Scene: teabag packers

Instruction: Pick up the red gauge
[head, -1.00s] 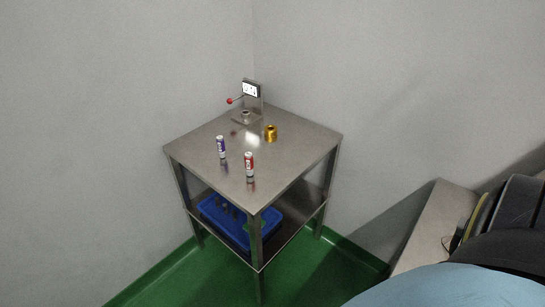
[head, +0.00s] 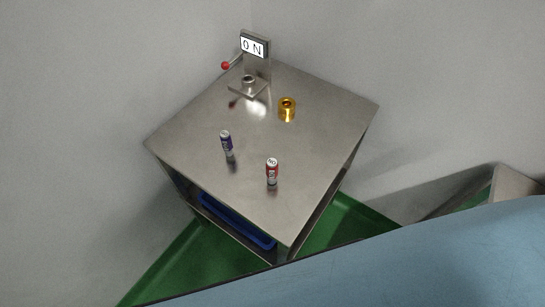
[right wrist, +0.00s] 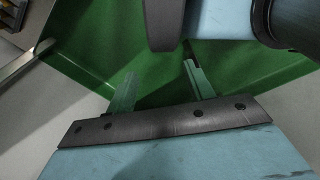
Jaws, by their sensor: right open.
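The red gauge (head: 272,171) is a small red and white cylinder. It stands upright near the front corner of the steel table (head: 190,132) in the head view. A similar blue gauge (head: 227,142) stands to its left and a little farther back. My right gripper (right wrist: 159,68) shows in the right wrist view with its two fingers apart and nothing between them. Green floor lies beyond the fingers, and no gauge is in that view. My left gripper is not in view.
A gold ring-shaped piece (head: 287,110) stands toward the right of the tabletop. At the back is a stand with an "ON" display (head: 254,45) and a red-knobbed lever (head: 226,65). A blue crate (head: 236,222) sits on the lower shelf. Walls stand behind the table.

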